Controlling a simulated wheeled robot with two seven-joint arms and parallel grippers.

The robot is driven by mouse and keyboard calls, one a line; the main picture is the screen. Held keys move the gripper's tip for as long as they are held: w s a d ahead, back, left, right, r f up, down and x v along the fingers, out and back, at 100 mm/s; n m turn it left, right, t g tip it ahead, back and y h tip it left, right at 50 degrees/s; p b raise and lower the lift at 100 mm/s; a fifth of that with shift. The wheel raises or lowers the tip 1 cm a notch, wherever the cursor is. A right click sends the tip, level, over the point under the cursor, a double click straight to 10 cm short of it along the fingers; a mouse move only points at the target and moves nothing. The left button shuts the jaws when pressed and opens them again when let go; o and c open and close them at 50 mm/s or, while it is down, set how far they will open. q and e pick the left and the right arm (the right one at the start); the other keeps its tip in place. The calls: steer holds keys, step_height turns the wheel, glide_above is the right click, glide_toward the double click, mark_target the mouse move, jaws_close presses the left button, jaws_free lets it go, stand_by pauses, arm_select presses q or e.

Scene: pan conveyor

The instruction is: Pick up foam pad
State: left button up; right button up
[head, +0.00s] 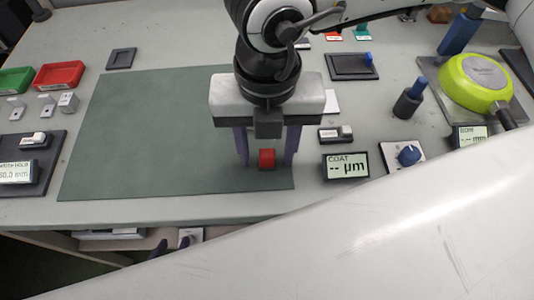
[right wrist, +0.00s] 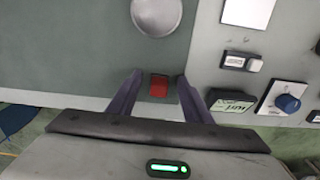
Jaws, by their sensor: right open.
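A small red block (head: 267,158), which I take to be the foam pad, lies on the green mat (head: 150,120) near its front right corner. My right gripper (head: 265,160) is above it, open, with one purple finger on each side of the block. In the right wrist view the red block (right wrist: 158,86) sits between the fingertips (right wrist: 157,80), with gaps beside it. Two dark fingertips of my left gripper (head: 173,246) show apart, below the table's front edge; the rest of it is hidden.
A grey disc (right wrist: 157,14) lies beyond the block. To the right are a COAT display (head: 346,167), a blue knob (head: 409,154) and a lime-green pan (head: 474,82). The mat's left part is clear.

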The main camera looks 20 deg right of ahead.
mark_target(267, 150)
jaws_close()
steer(key=shift+r, duration=0.1)
step_height(267, 150, up, 10)
stand_by(0.5)
steer(key=c, duration=0.8)
jaws_free()
steer(key=shift+c, duration=1.2)
